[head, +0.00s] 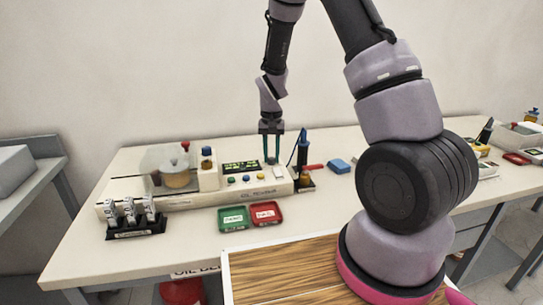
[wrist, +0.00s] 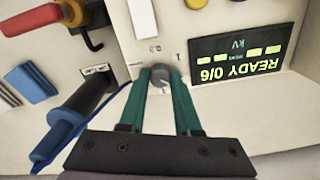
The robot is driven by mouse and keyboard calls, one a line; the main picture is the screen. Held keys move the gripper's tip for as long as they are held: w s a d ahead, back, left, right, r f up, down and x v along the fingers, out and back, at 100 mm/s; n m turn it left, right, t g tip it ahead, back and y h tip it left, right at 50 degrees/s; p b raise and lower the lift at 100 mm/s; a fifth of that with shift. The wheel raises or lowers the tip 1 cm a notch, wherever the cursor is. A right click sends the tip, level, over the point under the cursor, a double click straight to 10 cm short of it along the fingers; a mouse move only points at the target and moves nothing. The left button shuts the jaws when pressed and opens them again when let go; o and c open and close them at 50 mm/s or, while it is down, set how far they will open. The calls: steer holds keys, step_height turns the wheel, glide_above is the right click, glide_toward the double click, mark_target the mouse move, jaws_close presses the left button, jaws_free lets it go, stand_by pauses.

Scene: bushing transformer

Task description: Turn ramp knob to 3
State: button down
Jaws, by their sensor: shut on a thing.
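The ramp knob (wrist: 159,76) is a small grey round knob with a light pointer mark, on the pale panel of the tester (head: 208,198). It shows between the tips of my gripper's teal fingers in the wrist view (wrist: 160,84). My gripper is shut on the knob, one finger on each side. In the head view my gripper (head: 272,160) points down at the right end of the tester, and I cannot make out the knob there. The display (wrist: 240,52) appears upside down in the wrist view and reads READY 0/6.
A black-and-blue probe (head: 302,148) and a red-handled part (head: 313,167) stand just right of my gripper. Green (head: 233,218) and red (head: 265,213) trays lie in front of the tester. A blue block (head: 339,166) lies further right. A small rack (head: 135,222) stands at the left.

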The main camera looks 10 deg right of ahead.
mark_target(272, 158)
steer(key=m, duration=0.5)
steer(key=shift+m, duration=2.5)
steer(key=c, duration=0.6)
jaws_free()
steer(key=shift+r, duration=0.15)
step_height(272, 158, up, 11)
steer(key=shift+f, duration=0.2)
